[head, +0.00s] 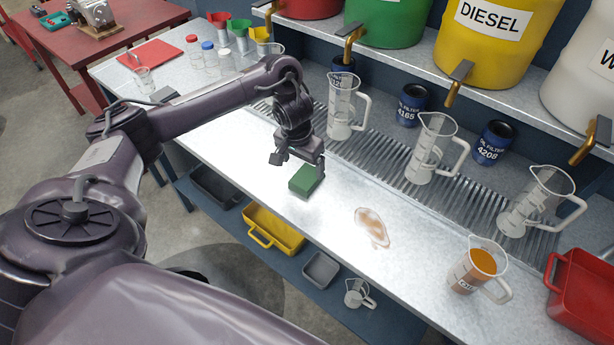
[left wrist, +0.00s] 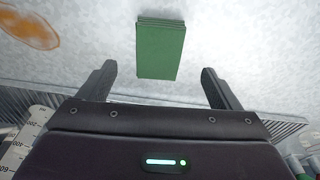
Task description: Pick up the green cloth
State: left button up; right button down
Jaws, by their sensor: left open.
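The green cloth (head: 305,180) is a folded rectangular block on the metal worktop. My left gripper (head: 297,168) is above it in the head view, with its fingers pointing down. In the left wrist view the cloth (left wrist: 160,50) lies ahead, between the lines of the two open fingers (left wrist: 160,82). The jaws are empty, and I cannot tell exactly how far the fingertips are from the cloth. My right gripper is in neither view.
An orange-brown spill (head: 372,228) is on the worktop (head: 330,215) right of the cloth. Clear jugs, such as this one (head: 345,108), stand on the grate behind. A jug of orange liquid (head: 477,270) stands at right. A yellow bin (head: 272,232) sits on the lower shelf.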

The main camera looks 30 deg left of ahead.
aim_at(307, 176)
pick_arm(q)
jog(key=f, duration=0.2)
jog(key=w+f+b, duration=0.1)
jog(key=f, duration=0.3)
jog(key=shift+w+b, duration=0.4)
jog(key=c, duration=1.1)
